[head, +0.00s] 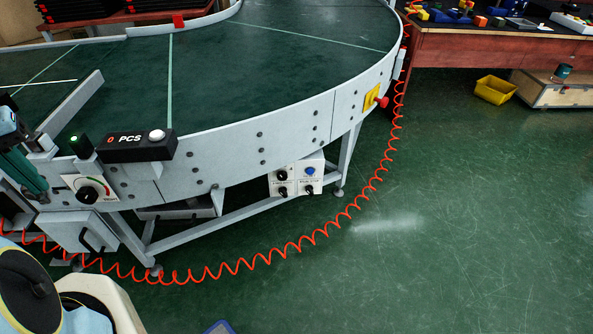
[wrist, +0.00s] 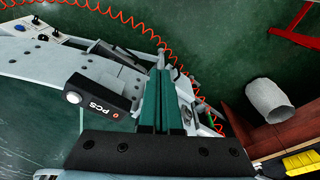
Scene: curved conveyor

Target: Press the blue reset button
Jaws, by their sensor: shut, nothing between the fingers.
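The blue button (head: 310,171) sits on a small white control box (head: 297,177) under the outer side of the conveyor in the head view. In the wrist view a small blue spot on a white box, which looks like the same button (wrist: 36,19), shows at the upper left corner. My gripper (head: 40,194) is at the far left edge of the head view, pointing down beside the conveyor's end and well left of the blue button. In the wrist view my gripper's green fingers (wrist: 162,76) are together and empty. They are apart from the button.
A black PCS counter (head: 126,146) with a white button stands on the conveyor's (head: 222,143) edge. A black dial (head: 90,190) is below it. A red button on a yellow plate (head: 373,98) is farther right. A coiled red hose (head: 300,243) crosses the front.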

